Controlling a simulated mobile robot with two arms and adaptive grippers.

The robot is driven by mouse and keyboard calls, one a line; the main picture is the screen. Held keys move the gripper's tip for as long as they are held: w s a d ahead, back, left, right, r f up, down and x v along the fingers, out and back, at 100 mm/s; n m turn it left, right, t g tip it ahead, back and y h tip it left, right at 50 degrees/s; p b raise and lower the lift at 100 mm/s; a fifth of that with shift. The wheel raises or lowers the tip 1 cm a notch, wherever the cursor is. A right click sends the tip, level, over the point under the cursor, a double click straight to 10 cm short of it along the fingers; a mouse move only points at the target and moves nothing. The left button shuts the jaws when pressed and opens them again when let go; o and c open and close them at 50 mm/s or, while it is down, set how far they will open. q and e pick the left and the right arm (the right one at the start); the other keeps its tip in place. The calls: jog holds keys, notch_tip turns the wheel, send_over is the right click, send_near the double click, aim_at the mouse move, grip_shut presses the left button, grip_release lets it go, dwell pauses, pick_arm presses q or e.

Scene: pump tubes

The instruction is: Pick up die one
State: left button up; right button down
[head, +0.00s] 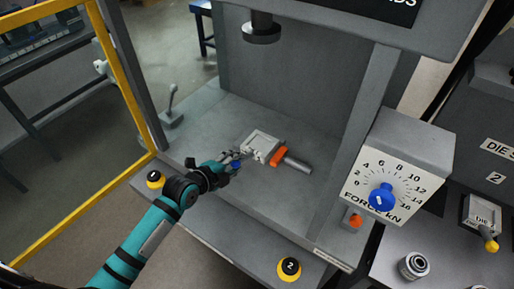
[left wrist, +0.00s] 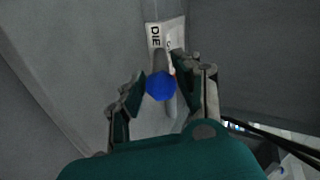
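A die (head: 262,144) with a light grey block lies on the bed of the press. Its blue knob (head: 236,165) points toward my left gripper (head: 231,160). In the left wrist view the white face of the die (left wrist: 165,33) reads "DIE"; its number is not legible. The blue knob (left wrist: 160,86) sits between the fingers of my left gripper (left wrist: 162,80). The fingers stand apart on either side of the knob, and I see no clear grip on it. My right gripper is not in view.
An orange and grey part (head: 279,156) lies beside the die. The press ram (head: 262,30) hangs above. A force dial (head: 382,197) is at the right. Another die with a yellow knob (head: 491,245) stands at the far right. A yellow frame (head: 120,80) is at the left.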

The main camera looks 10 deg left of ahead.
aim_at(252, 153)
pick_arm(q)
jog(key=x, duration=0.4)
jog(key=shift+w+d+f, duration=0.1)
jog(key=shift+w+d, duration=0.05)
jog(key=shift+w, duration=0.15)
jog(key=shift+s, duration=0.1)
jog(key=shift+c, duration=0.2)
grip_shut()
